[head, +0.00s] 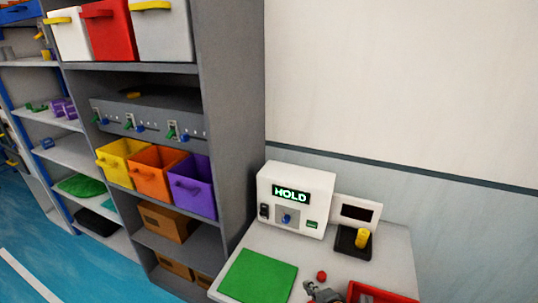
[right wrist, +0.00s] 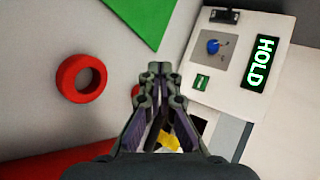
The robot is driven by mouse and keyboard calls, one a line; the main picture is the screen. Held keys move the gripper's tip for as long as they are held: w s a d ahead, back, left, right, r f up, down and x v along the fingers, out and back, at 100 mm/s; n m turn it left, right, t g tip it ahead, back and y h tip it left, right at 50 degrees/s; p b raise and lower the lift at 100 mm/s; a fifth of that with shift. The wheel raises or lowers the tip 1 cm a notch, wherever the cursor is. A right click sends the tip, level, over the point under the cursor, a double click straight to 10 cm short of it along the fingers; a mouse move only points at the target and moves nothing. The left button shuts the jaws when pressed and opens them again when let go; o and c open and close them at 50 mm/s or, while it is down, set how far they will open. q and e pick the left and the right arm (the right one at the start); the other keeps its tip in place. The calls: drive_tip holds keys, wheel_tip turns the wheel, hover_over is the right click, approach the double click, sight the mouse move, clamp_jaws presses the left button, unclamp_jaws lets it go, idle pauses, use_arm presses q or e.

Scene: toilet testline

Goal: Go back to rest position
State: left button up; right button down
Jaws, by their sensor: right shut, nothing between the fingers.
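My right gripper (head: 322,292) is low in the head view, over the front of the white table (head: 256,240). In the right wrist view my right gripper (right wrist: 159,70) has its fingertips together, with nothing held between them. My left gripper is in neither view.
On the table are a white box (head: 296,180) reading HOLD, a green mat (head: 258,276), a small red item (head: 321,276), a red tray (head: 372,290) and a yellow piece (head: 362,238) on a black base. A red ring (right wrist: 65,78) lies left of the fingers. Shelves (head: 230,100) stand left.

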drive_tip(key=s+d+n, duration=0.1)
drive_tip(key=s+n+g, duration=0.1)
drive_tip(key=s+n, duration=0.1)
drive_tip(key=s+d+n+g, duration=0.1)
drive_tip(key=s+n, duration=0.1)
drive_tip(key=shift+s+d+h, duration=0.15)
drive_tip(key=shift+d+h, duration=0.15)
drive_tip(key=shift+h, duration=0.1)
drive_tip(key=s+d+r+n+g+h, duration=0.25)
drive_tip(key=s+d+n, duration=0.2)
drive_tip(key=s, duration=0.35)
drive_tip(key=s+d+r+n+g+h, duration=0.2)
drive_tip(key=s+d+r+n+g, duration=0.15)
drive_tip(key=s+n, duration=0.35)
drive_tip(key=s+d+f+m, duration=0.1)
drive_tip(key=s+d+f, duration=0.1)
drive_tip(key=f, duration=1.2)
drive_tip(key=s+d+f+m, duration=0.1)
drive_tip(key=s+f, duration=0.1)
drive_tip(key=f, duration=1.3)
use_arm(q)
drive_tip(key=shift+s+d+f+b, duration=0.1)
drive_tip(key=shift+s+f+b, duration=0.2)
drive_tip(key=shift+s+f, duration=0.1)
use_arm(e)
drive_tip(key=s+d+f+g, duration=0.1)
drive_tip(key=s+f, duration=1.4)
drive_tip(key=s, duration=0.3)
drive_tip(key=shift+d+g, duration=0.2)
drive_tip(key=shift+g, duration=0.1)
